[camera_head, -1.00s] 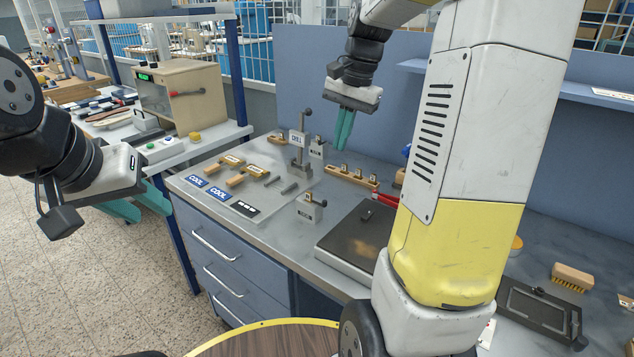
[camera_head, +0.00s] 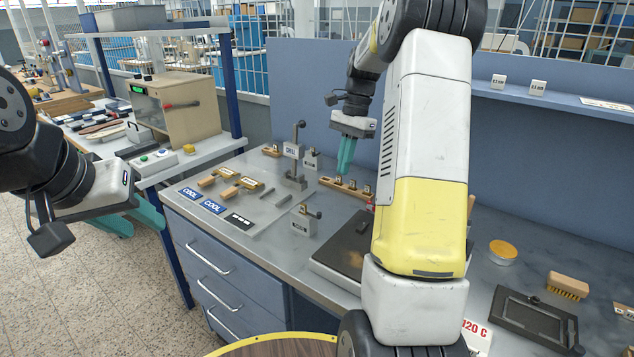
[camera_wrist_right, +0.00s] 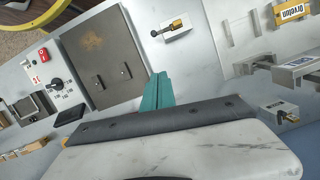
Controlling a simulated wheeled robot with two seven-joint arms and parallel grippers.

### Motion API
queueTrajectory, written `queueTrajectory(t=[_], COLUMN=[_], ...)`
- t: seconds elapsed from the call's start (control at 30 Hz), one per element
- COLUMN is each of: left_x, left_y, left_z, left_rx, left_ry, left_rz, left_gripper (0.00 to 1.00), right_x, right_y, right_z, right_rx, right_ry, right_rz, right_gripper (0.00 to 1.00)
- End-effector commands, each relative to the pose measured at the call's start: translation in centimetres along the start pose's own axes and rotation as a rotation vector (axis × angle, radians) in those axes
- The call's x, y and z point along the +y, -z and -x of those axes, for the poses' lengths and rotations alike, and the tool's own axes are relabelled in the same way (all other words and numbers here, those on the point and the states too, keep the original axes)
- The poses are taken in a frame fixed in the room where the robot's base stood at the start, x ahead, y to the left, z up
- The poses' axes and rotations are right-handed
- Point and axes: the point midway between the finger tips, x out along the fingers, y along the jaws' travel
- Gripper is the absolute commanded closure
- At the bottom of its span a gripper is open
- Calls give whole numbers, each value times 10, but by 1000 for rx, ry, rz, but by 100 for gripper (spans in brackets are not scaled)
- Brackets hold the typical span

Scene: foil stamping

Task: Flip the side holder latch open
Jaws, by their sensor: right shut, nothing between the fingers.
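Two small grey holder blocks with dark latch levers stand on the bench. One (camera_head: 303,222) is near the front middle; the other (camera_head: 311,160) is behind, beside the upright stamping stand (camera_head: 293,172). I cannot tell which is the side holder. In the right wrist view the front block (camera_wrist_right: 183,33) shows its dark, brass-tipped lever, and the other block (camera_wrist_right: 278,106) is at the right. My right gripper (camera_head: 345,168) is shut and empty, above the bench, apart from both blocks. My left gripper (camera_head: 138,222) is open and empty, off the bench's left side.
A wooden rack (camera_head: 330,183) of small stamps lies beneath and behind my right gripper. A dark flat plate (camera_head: 338,245) lies right of the front block. Brass-and-wood tools (camera_head: 240,187) and blue cards (camera_head: 192,193) lie at left. A brush (camera_head: 568,286) is far right.

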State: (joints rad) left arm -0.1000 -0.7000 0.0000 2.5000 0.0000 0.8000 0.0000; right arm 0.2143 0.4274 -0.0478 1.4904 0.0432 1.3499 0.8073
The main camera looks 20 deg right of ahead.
Motion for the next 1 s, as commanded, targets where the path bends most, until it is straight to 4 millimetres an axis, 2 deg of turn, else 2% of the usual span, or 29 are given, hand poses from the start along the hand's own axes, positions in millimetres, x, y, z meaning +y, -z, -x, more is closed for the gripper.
queueTrajectory(t=[0.5,0.7,1.0], left_x=[0,0,0], left_y=[0,0,0], left_z=[0,0,0], left_rx=[0,0,0], left_ry=[0,0,0], left_rz=[0,0,0], left_gripper=[64,64,64], right_x=[1,0,0], right_y=[-3,-31,-39], right_z=[-98,-103,-105], right_rx=[-2,0,0], right_ry=[-3,-1,0], right_rz=[2,2,0], right_gripper=[100,100,100])
